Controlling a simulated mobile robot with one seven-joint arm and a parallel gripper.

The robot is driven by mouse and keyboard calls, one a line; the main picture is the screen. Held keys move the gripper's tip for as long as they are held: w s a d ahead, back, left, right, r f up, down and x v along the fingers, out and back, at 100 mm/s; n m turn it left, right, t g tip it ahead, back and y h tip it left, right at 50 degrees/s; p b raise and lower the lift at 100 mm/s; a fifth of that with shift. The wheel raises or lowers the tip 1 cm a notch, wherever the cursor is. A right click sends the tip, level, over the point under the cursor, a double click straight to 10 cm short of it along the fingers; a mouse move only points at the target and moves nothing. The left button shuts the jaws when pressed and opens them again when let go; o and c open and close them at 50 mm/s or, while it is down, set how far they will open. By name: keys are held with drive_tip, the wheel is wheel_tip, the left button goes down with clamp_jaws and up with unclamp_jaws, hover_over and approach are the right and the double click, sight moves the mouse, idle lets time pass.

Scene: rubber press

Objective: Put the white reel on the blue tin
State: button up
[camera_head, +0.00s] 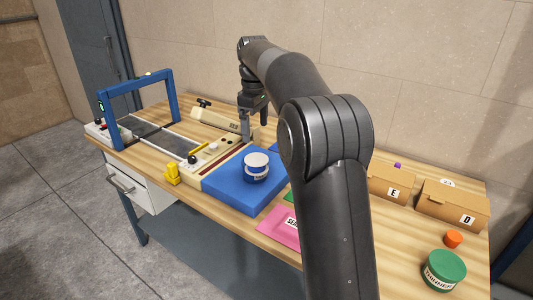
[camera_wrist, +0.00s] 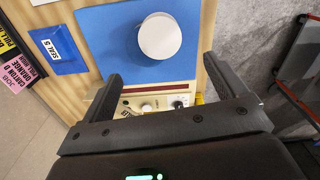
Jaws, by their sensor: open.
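The blue tin (camera_head: 256,178), with a white label, stands on a blue pad (camera_head: 228,187). A round white piece, which looks like the white reel (camera_head: 256,160), sits on top of the tin. In the wrist view the white reel (camera_wrist: 160,36) shows as a plain disc from above and hides most of the tin beneath. My gripper (camera_head: 254,132) is open and empty, behind the tin in the head view. In the wrist view its fingertips (camera_wrist: 161,68) are spread wide, with the reel beyond them and apart from both.
A press with a blue frame (camera_head: 140,105) stands at the left. A yellow piece (camera_head: 173,174) lies by the pad. A pink card (camera_head: 281,228) lies at the front edge. Cardboard boxes (camera_head: 455,204), an orange cap (camera_head: 453,239) and a green thinner tin (camera_head: 443,271) are at right.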

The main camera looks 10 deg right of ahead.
drive_tip(key=s+d+r+m+t, duration=0.1)
drive_tip(key=s+r+m, duration=0.15)
drive_tip(key=s, duration=0.65)
drive_tip(key=s+d+r+m+t, duration=0.1)
drive_tip(key=s+r+m+t, duration=0.15)
drive_tip(key=s, duration=0.75)
drive_tip(key=s+d+f+m+t, duration=0.1)
drive_tip(key=s+f+m, duration=0.2)
drive_tip(key=s, duration=0.6)
drive_tip(key=s+d+f+m+t, duration=0.1)
drive_tip(key=s+f+m, duration=0.1)
drive_tip(key=s+f, duration=0.5)
drive_tip(key=s, duration=0.3)
drive_tip(key=shift+s+m, duration=0.3)
drive_tip(key=shift+m, duration=0.1)
